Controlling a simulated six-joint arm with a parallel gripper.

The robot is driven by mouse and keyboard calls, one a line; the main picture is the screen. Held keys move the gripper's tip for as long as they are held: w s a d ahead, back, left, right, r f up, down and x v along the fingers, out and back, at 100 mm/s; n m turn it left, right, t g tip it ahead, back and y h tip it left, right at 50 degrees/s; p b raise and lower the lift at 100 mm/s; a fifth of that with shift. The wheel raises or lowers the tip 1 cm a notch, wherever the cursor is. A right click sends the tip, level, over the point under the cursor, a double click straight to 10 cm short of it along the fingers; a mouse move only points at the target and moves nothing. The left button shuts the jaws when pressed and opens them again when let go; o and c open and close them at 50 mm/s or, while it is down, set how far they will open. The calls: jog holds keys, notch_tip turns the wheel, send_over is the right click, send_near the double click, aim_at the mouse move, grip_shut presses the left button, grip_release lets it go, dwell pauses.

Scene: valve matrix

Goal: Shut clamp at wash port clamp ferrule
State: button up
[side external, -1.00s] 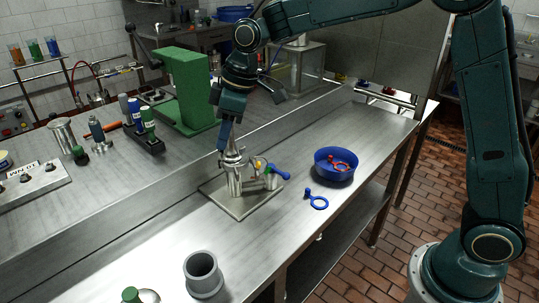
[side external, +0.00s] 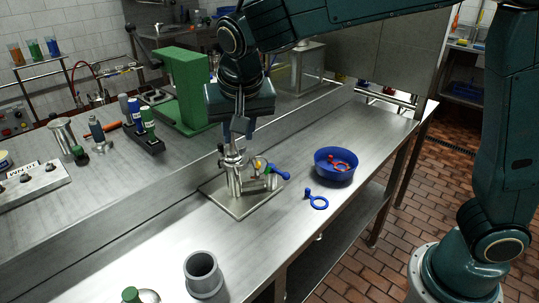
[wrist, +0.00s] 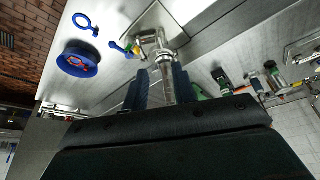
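The steel valve assembly with its wash port (side external: 234,178) stands upright on a square plate (side external: 250,206) on the bench. It has a blue-handled lever (side external: 279,172) and a small yellow part at its right side. In the wrist view the steel port (wrist: 165,62) runs up between my two fingers. My gripper (side external: 235,143) is directly above the port's top, pointing down. The fingers look apart in the wrist view (wrist: 161,82), with gaps beside the steel; contact cannot be told. The clamp at the ferrule is too small and partly hidden to make out its state.
A blue bowl (side external: 335,171) with red pieces inside and a blue ring-handled piece (side external: 317,200) lie to the right. A grey cup (side external: 203,273) stands at the front. A green press (side external: 185,92) and bottles are behind. The bench between plate and cup is clear.

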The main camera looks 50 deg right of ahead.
aim_at(237, 172)
jog(key=shift+f, duration=0.1)
jog(key=x, duration=1.3)
jog(key=shift+w+d+f, duration=0.1)
jog(key=shift+w+f, duration=0.05)
jog(key=shift+f, duration=0.15)
grip_shut()
